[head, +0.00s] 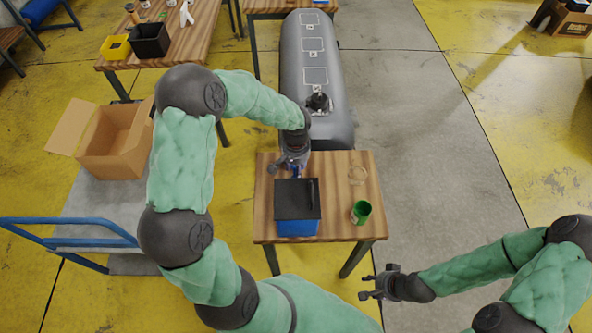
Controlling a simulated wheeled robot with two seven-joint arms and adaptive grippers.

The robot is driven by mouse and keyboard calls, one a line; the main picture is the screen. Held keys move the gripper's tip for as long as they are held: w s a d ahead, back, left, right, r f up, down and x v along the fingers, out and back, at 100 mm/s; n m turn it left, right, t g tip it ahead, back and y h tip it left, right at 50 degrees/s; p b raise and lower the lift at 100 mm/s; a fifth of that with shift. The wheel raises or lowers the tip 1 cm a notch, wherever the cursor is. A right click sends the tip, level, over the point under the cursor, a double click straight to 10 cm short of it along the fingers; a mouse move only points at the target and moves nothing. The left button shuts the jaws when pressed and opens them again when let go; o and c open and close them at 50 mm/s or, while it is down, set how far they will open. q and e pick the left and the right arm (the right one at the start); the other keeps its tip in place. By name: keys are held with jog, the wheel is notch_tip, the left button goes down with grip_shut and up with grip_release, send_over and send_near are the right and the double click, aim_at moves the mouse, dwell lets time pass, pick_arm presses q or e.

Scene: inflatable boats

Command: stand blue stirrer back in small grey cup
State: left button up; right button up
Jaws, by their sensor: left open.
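My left gripper (288,167) is open, low over the far left part of the small wooden table (336,167). A small blue piece (297,171) shows right beside its fingers; it may be the blue stirrer, but the gripper covers most of this spot. I cannot tell whether the fingers touch it. I cannot make out the small grey cup; it may be hidden behind the gripper and wrist. My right gripper (371,287) is off the table's near right corner, over the floor, with its fingers apart and empty.
A blue box (297,228) with a black top (291,200) and a dark thin rod (312,194) stands just nearer than my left gripper. A green can (361,212) and a clear ring-like object (357,175) are at the right. A grey inflatable tube (292,62) lies behind.

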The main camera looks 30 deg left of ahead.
pick_arm(q)
notch_tip(320, 180, up, 10)
jog(key=shift+s+f, duration=0.1)
dwell(0.4)
